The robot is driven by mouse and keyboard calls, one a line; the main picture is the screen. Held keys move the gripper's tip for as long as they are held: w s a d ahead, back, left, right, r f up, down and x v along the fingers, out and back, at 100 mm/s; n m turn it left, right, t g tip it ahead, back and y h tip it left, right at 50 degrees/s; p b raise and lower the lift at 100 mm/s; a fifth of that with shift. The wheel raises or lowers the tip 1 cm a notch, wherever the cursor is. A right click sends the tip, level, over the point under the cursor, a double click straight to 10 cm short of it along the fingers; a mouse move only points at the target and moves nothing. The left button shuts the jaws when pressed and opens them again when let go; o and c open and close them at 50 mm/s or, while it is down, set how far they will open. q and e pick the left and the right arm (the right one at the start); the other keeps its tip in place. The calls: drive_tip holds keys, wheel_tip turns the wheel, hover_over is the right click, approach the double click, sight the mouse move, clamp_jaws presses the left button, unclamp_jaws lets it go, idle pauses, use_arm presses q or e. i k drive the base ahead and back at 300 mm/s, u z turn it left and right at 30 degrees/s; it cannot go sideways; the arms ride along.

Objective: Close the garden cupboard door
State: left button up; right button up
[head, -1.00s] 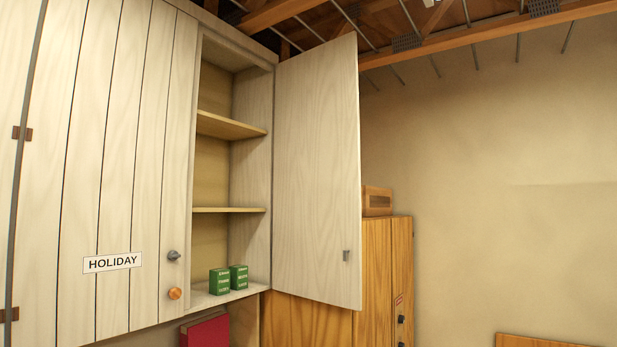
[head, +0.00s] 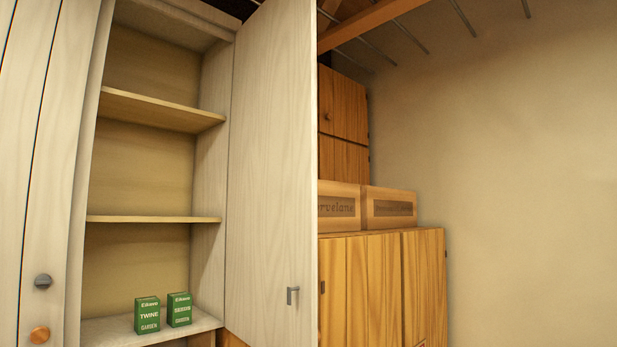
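The garden cupboard (head: 207,190) is a pale wooden wall cupboard with its door standing open. The open door (head: 270,170) is hinged on the cupboard's right side and swung out toward me, with its inner face in view. A small grey metal fitting (head: 292,295) is low on the door near its free edge. Two green boxes stand on the bottom shelf: one marked TWINE and GARDEN (head: 147,315), and another green box (head: 179,310) to its right. Neither of my grippers is in view.
A closed pale door (head: 35,150) with a grey knob (head: 43,281) and an orange knob (head: 40,335) is at the left. Behind the open door are orange wooden cabinets (head: 385,285) with boxes (head: 390,207) on top. The right side shows bare wall (head: 530,170).

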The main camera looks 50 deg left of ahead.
sight(272, 221)
drive_tip(key=i, duration=2.6)
drive_tip(key=u, duration=3.55)
